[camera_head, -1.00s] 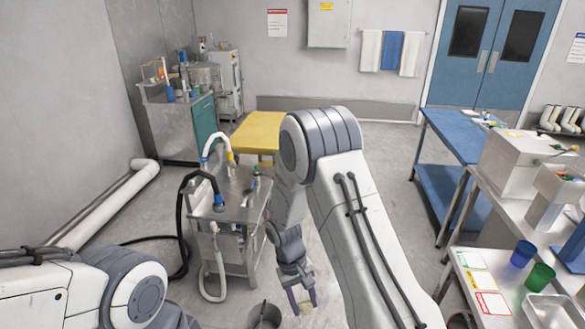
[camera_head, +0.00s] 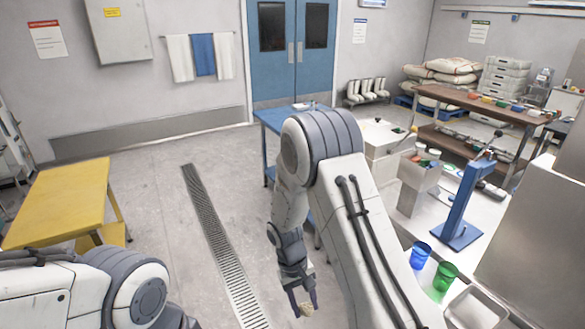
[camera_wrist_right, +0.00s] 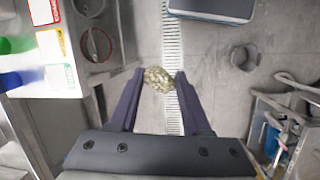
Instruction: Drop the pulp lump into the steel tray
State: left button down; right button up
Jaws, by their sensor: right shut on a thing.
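The pulp lump (camera_wrist_right: 158,79) is a rough, greenish-tan clump held between the fingertips of my right gripper (camera_wrist_right: 158,82) in the right wrist view. In the head view my right gripper (camera_head: 304,304) hangs low over the floor with the lump (camera_head: 307,310) at its tips. The steel tray (camera_head: 476,309) is a shallow metal tray at the bottom right of the head view, partly cut off by the frame edge. The gripper is to the left of it and apart from it. My left gripper is out of view; only part of that arm shows.
A blue cup (camera_head: 420,255) and a green cup (camera_head: 445,276) stand just behind the tray. A blue press (camera_head: 466,205) stands on the steel bench behind them. A yellow table (camera_head: 62,200) is at the left. Open floor with a drain grate (camera_head: 215,240) lies between.

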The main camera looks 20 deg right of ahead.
aim_at(470, 305)
jog(key=z, duration=0.8)
jog(key=i, duration=0.85)
jog(key=z, duration=0.65)
